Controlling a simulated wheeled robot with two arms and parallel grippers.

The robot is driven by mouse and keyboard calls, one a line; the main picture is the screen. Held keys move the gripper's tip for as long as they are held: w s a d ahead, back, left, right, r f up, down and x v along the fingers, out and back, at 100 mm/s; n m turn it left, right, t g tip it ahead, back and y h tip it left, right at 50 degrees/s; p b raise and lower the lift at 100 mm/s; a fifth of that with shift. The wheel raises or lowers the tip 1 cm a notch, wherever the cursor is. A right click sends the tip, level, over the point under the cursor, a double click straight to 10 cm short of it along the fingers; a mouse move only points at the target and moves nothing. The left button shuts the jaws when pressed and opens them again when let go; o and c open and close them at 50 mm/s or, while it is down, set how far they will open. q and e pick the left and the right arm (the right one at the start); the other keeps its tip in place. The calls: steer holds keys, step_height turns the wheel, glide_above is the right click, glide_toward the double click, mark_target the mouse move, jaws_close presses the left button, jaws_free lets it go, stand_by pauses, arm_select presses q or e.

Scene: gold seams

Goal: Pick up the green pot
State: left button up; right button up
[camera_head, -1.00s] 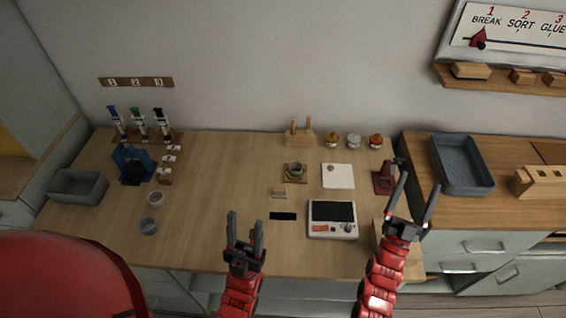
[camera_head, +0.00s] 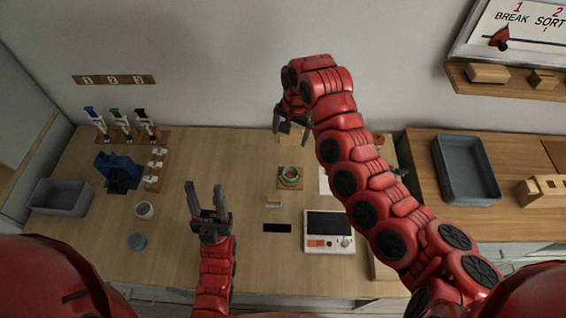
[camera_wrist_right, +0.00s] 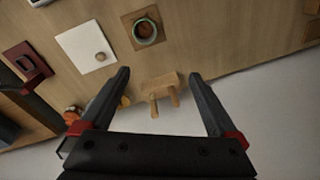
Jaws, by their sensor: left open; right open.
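The green pot (camera_head: 290,176) is a small round vessel with a green rim, standing on a square wooden pad (camera_head: 283,186) near the middle of the table. In the right wrist view the pot (camera_wrist_right: 145,30) is at the top, with a dark reddish inside, on its brown pad (camera_wrist_right: 131,20). My right gripper (camera_head: 291,137) is open and empty, beyond the pot near the back wall. In its wrist view the open jaws (camera_wrist_right: 160,75) are apart from the pot, with a small pegged wooden stand (camera_wrist_right: 161,86) between them. My left gripper (camera_head: 204,188) is open and empty, left of the pot.
A scale-like device (camera_head: 329,231) and a black strip (camera_head: 277,228) lie in front of the pot. A white sheet (camera_wrist_right: 87,47) is beside it. My right arm partly hides the right side.

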steer(key=s+g+h, duration=0.1)
steer(key=b, duration=0.3)
glide_above(291, 177)
step_height(291, 177, down, 6)
steer(key=r, duration=0.1)
steer(key=f, duration=0.2)
steer(key=f+p, duration=0.1)
steer(key=f, duration=0.2)
steer(key=shift+d+f+p, duration=0.25)
steer(key=shift+f+p, duration=0.1)
steer(key=shift+p, duration=0.05)
steer(key=shift+a+f+p, duration=0.15)
steer(key=shift+f+p, duration=0.25)
steer(key=shift+f, duration=0.05)
step_height(291, 177, down, 4)
steer(key=shift+s+a+f+p, duration=0.1)
steer(key=shift+a+p, duration=0.05)
steer(key=shift+p, duration=0.55)
steer(key=shift+f, duration=0.2)
steer(key=c, duration=1.4)
